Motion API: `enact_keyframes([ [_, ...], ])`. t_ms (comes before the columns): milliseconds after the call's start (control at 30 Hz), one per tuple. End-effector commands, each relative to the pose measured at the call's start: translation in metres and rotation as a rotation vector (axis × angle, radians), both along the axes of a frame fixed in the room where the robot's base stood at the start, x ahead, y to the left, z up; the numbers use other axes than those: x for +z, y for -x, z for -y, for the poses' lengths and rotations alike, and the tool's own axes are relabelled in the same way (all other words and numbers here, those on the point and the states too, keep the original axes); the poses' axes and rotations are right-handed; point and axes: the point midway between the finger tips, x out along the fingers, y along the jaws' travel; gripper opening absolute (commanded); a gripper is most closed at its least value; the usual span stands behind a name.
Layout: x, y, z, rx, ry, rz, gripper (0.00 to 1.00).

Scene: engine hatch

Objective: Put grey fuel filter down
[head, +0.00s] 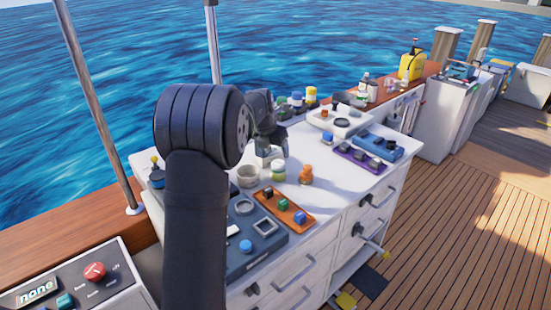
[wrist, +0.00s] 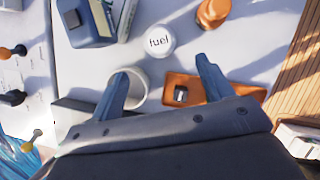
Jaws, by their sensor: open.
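A round canister with a pale lid marked "fuel" (wrist: 159,40) stands upright on the white worktop, just beyond my fingertips in the wrist view. In the head view it appears as a short jar with a yellow-green band (head: 278,172). I cannot tell for sure that it is the grey fuel filter. My gripper (wrist: 161,74) is open, with nothing visible between its fingers. In the head view my gripper (head: 270,158) is low over the worktop, behind this jar, and partly hidden by my arm.
A grey open cup (wrist: 138,88) stands by the left finger. An orange tray (wrist: 244,90) with small blocks lies by the right finger. An orange bottle (head: 306,175) stands beside the jar. A dark blue panel (head: 262,250) lies nearer. The worktop's right front is clear.

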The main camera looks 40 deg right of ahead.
Motion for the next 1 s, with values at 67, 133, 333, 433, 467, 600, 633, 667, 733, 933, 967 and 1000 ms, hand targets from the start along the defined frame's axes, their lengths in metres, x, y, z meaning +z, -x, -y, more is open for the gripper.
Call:
enact_keyframes([
  [67, 0.001, 0.0, 0.0, 0.0, -0.001, 0.0, 0.73],
  [133, 0.0, 0.0, 0.0, 0.0, -0.001, 0.0, 0.73],
  [333, 0.0, 0.0, 0.0, 0.0, -0.001, 0.0, 0.73],
  [433, 0.0, 0.0, -0.001, -0.002, 0.0, -0.002, 0.73],
  [467, -0.001, 0.0, -0.002, -0.005, 0.001, -0.006, 0.73],
  [600, -0.011, 0.003, -0.012, -0.057, 0.024, -0.05, 0.73],
  [633, -0.014, 0.004, -0.016, -0.077, 0.036, -0.065, 0.73],
  [667, -0.018, 0.006, -0.019, -0.1, 0.049, -0.082, 0.73],
  [733, -0.025, 0.01, -0.029, -0.157, 0.095, -0.119, 0.73],
  [933, -0.037, 0.015, -0.055, -0.301, 0.286, -0.169, 0.73],
  [967, -0.037, 0.015, -0.058, -0.316, 0.319, -0.167, 0.73],
  [1000, -0.037, 0.015, -0.063, -0.336, 0.365, -0.16, 0.73],
])
